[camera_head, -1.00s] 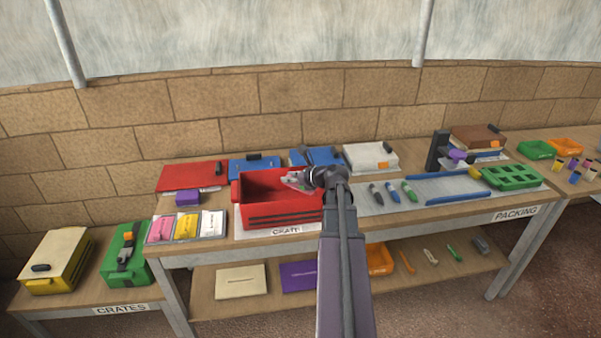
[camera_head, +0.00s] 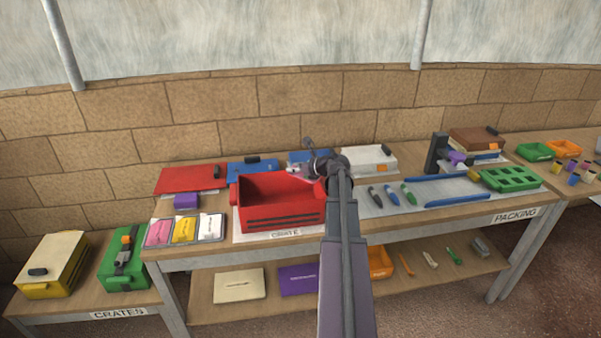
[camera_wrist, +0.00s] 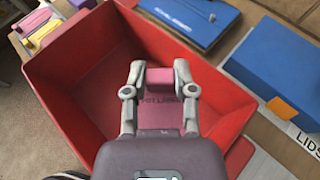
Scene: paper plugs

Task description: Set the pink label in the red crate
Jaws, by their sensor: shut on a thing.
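The red crate (camera_head: 262,211) stands open on the bench and fills much of the wrist view (camera_wrist: 75,105). My gripper (camera_wrist: 159,76) is over the crate's inside and shut on the pink label (camera_wrist: 158,112). The label has a small pink block between my fingertips and a flat pink face with print below it. Whether the label touches the crate's floor is hard to tell. In the head view my wrist is at the crate's right end, and the fingers are largely hidden.
Pink (camera_head: 158,232), yellow (camera_head: 184,229) and white cards (camera_head: 211,227) lie left of the crate. A purple block (camera_head: 186,201) and red lid (camera_head: 190,178) lie behind them. Blue (camera_head: 252,168) and white boxes (camera_head: 369,159) stand behind the crate. Marker pens (camera_head: 391,195) lie to its right.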

